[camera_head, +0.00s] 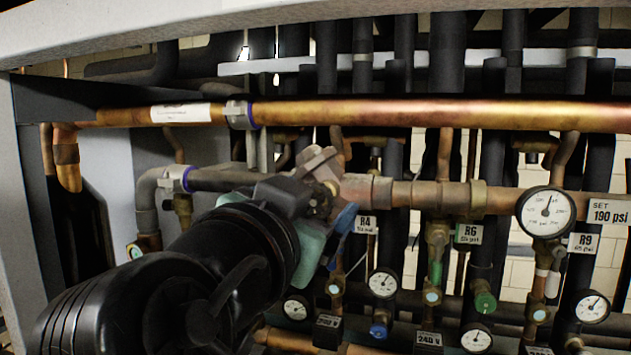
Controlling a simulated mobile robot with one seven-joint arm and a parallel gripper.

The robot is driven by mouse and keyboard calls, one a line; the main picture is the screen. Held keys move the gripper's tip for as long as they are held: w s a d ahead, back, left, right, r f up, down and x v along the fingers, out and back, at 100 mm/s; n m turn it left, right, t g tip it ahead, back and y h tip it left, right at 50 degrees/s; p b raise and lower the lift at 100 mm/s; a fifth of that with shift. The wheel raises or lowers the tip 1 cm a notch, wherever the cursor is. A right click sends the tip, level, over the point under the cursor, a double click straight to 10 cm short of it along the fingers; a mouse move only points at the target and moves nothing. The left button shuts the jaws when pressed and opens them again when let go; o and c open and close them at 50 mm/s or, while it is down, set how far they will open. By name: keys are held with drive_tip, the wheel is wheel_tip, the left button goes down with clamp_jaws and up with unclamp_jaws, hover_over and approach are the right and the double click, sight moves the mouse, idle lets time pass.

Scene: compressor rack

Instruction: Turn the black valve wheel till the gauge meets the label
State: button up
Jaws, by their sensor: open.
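The large round gauge (546,211) has a white face and black rim and sits on the copper pipe at the right. Its needle points up and slightly right. The white label (610,211) to its right reads "SET 190 psi". My gripper (318,207) is open at the end of my black arm, in front of the left end of the copper pipe, at a brownish valve body (320,165). Dark parts there overlap, so I cannot separate the black valve wheel from my gripper. Whether the jaws touch it cannot be told.
A long copper pipe (400,112) crosses above my gripper. Smaller gauges (383,283), a green knob (484,302) and a blue knob (379,331) sit below right. Tags R4 (366,224), R6 (468,233) and R9 (582,243) hang among dark vertical pipes. Space is tight.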

drive_tip(key=shift+w, duration=0.2)
clamp_jaws()
idle(0.4)
drive_tip(key=shift+n, duration=0.3)
